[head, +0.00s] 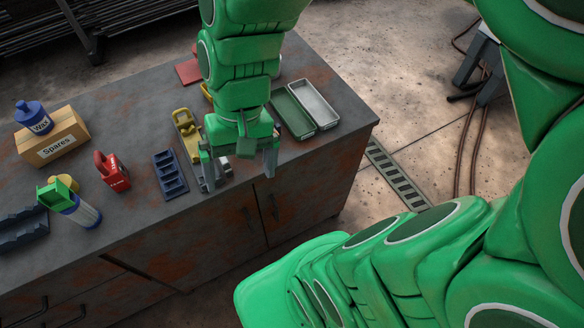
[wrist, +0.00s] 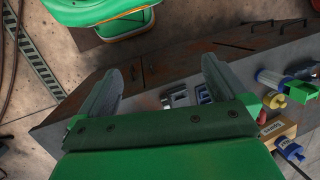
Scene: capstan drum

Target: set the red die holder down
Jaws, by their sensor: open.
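My gripper (head: 239,163) is open over the front edge of the workbench, its two fingers spread and pointing down. No red object shows between the fingers. In the wrist view my gripper (wrist: 158,84) also shows open. Two red things stand on the bench in the head view. One is a small upright red piece (head: 116,174) with a loop-like top and pale lettering, left of the blue tray. The other is a flat red piece (head: 188,71) at the back, partly hidden by my arm. I cannot tell which is the die holder.
A blue compartment tray (head: 169,176), a yellow tool (head: 185,130) and a grey metal piece (head: 212,178) lie near my gripper. Green (head: 293,112) and silver (head: 314,104) trays are at right.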

